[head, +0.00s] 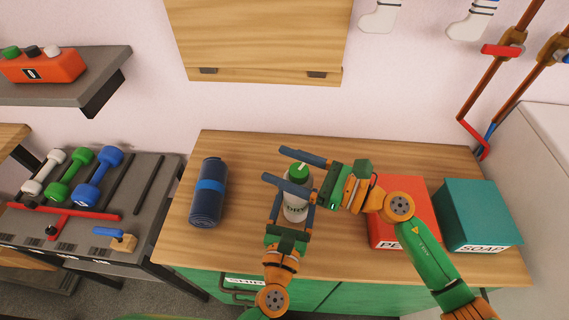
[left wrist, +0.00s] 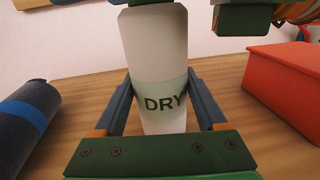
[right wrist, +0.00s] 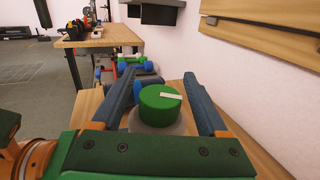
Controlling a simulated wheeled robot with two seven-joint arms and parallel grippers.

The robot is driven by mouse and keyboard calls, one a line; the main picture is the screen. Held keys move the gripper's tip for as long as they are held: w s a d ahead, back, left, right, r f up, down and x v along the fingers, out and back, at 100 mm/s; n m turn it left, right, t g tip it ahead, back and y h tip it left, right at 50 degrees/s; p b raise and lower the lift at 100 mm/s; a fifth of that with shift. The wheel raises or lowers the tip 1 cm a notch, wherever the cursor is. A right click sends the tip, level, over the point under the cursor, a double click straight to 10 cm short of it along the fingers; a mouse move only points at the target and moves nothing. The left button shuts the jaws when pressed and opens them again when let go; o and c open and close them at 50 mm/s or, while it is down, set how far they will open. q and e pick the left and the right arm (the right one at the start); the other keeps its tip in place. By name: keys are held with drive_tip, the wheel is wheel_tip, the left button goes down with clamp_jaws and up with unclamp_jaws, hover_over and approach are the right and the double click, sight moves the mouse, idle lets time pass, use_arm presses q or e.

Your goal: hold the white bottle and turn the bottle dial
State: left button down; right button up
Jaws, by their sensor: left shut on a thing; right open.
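The white bottle (head: 296,210) stands upright on the wooden counter, with "DRY" on its label in the left wrist view (left wrist: 160,60). My left gripper (head: 277,208) is shut on the bottle's body, one finger on each side; the fingers also show in the left wrist view (left wrist: 163,105). The green bottle dial (head: 299,172) with a pale pointer mark is on top; it also shows in the right wrist view (right wrist: 160,104). My right gripper (head: 285,170) is open, its fingers on either side of the dial with a visible gap in the right wrist view (right wrist: 163,100).
A rolled blue towel (head: 208,195) lies left of the bottle on the counter (head: 250,150). A red box (head: 403,190) and a teal soap box (head: 477,215) stand to the right. A rack with dumbbells (head: 80,180) is at the left. A wooden panel (head: 260,35) hangs behind.

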clamp_jaws()
drive_tip(key=shift+a+n+g, duration=0.1)
drive_tip(key=shift+n+g, duration=0.2)
drive_tip(key=shift+g, duration=0.1)
drive_tip(key=shift+s+f+n+g+y, duration=0.15)
drive_tip(key=shift+s+n+g, duration=0.1)
drive_tip(key=shift+n+g, duration=0.85)
drive_tip(key=shift+s+r+n+g+y, duration=0.2)
drive_tip(key=shift+n+g, duration=0.45)
drive_tip(key=shift+g, duration=1)
drive_tip(key=shift+s+f+n+g+y, duration=0.15)
drive_tip(key=shift+s+n+g, duration=0.15)
drive_tip(key=shift+n+g, duration=0.8)
drive_tip(key=shift+s+g, duration=0.1)
drive_tip(key=shift+g, duration=0.45)
unclamp_jaws()
